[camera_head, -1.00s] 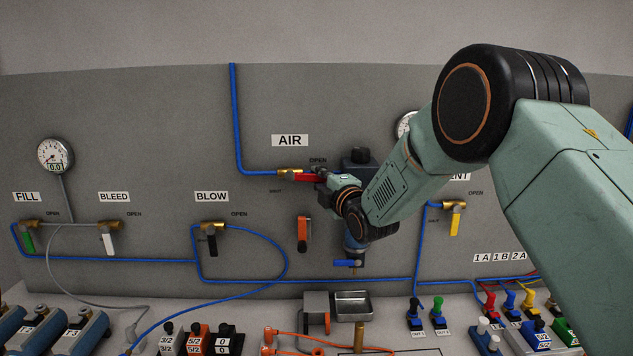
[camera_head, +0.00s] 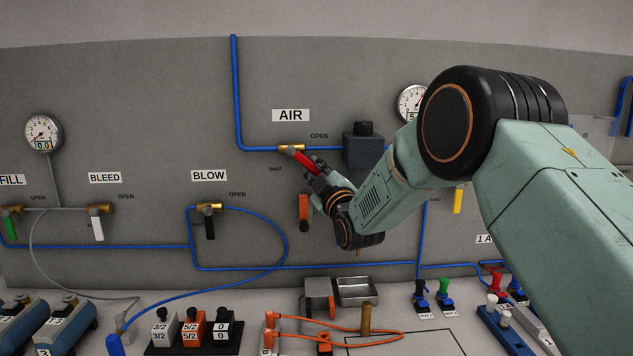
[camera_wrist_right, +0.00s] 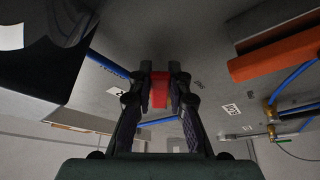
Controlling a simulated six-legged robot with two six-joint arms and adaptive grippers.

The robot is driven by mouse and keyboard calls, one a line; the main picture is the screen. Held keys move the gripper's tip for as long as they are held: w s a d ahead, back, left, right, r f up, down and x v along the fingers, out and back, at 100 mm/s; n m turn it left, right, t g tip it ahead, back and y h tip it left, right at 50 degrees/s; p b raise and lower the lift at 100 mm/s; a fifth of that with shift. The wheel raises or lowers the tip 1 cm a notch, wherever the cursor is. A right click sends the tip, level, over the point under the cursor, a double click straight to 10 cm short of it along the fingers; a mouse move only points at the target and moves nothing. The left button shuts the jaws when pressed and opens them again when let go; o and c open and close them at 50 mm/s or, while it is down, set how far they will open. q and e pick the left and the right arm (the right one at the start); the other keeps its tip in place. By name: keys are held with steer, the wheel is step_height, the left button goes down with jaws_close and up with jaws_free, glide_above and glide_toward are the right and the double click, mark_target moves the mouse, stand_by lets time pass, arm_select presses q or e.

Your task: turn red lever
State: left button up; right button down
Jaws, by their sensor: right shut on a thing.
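The red lever (camera_head: 300,158) sits on the brass valve (camera_head: 291,148) in the blue AIR line on the grey panel. It slants down and to the right from the valve, between the OPEN and SHUT marks. My right gripper (camera_head: 314,167) is shut on the lever's outer end. In the right wrist view the red lever (camera_wrist_right: 160,90) shows between the two fingertips of my right gripper (camera_wrist_right: 160,85). My left gripper is not in view.
A dark regulator block (camera_head: 362,150) stands right of the valve, close to my arm. A black BLOW lever (camera_head: 210,228) is at left. A metal tray (camera_head: 357,290) lies below on the bench.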

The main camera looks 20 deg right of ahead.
mark_target(306, 195)
steer(key=m+b, duration=0.1)
steer(key=a+f+m+h+b, duration=0.1)
steer(key=m, duration=0.1)
steer(key=a+f+m+t+h+b, duration=0.1)
steer(key=shift+w+f+m+b, duration=0.2)
steer(key=shift+m+b, duration=0.1)
steer(key=shift+m, duration=0.1)
steer(key=m+h, duration=0.1)
steer(key=a+m+b, duration=0.1)
steer(key=m, duration=0.1)
steer(key=m+h+b, duration=0.1)
steer(key=shift+w+a+f+m+h, duration=0.25)
steer(key=shift+a+f+m+h, duration=0.05)
steer(key=shift+m, duration=0.1)
steer(key=m, duration=0.1)
steer(key=a+m+h+b, duration=0.1)
steer(key=shift+w+m+h, duration=0.2)
steer(key=shift+m+h, duration=0.1)
steer(key=shift+m, duration=0.1)
steer(key=shift+a+m+h, duration=0.35)
steer(key=shift+m+h, duration=0.05)
steer(key=shift+m, duration=0.4)
steer(key=shift+w, duration=0.1)
steer(key=c, duration=1.7)
jaws_free()
steer(key=o, duration=0.4)
steer(key=shift+r, duration=0.25)
steer(key=shift+o, duration=0.4)
